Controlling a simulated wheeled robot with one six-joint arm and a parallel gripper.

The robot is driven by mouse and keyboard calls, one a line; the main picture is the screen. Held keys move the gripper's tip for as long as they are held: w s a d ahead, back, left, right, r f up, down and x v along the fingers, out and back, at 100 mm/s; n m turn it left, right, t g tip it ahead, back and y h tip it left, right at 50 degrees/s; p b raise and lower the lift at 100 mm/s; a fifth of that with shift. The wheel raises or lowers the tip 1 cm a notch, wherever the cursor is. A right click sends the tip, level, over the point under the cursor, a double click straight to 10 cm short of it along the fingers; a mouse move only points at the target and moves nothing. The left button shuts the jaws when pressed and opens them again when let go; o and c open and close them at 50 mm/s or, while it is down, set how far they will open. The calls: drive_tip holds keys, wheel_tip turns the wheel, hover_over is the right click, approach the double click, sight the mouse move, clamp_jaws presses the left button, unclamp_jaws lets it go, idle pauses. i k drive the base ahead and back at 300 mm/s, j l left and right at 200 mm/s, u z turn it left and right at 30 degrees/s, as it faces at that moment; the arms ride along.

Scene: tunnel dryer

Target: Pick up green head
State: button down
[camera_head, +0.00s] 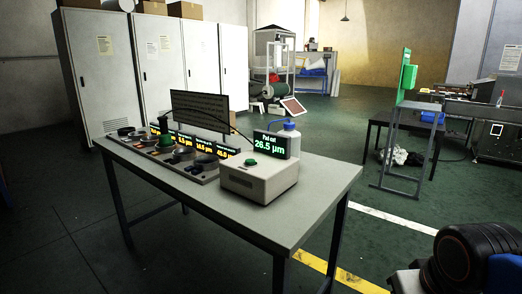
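A green, rounded, knob-like head (165,141) is at the left part of the grey table (318,183), among several dark and metallic round pieces on a low grey board (206,177). It is small in the picture, and I cannot tell how it is seated. A smaller green button-like piece (250,162) is on top of a beige box (256,183) near the table's middle. Dark rounded parts with a blue piece show at the lower right corner and seem to be my arm. My gripper's fingers are not in view.
A dark panel (199,110), lit number displays (275,142) and a white-blue bottle (289,135) stand on the table. Grey cabinets (103,72) stand behind.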

sight(165, 137)
drive_tip(key=u, duration=0.85)
drive_tip(key=i+j, duration=0.2)
drive_tip(key=j+z, duration=0.05)
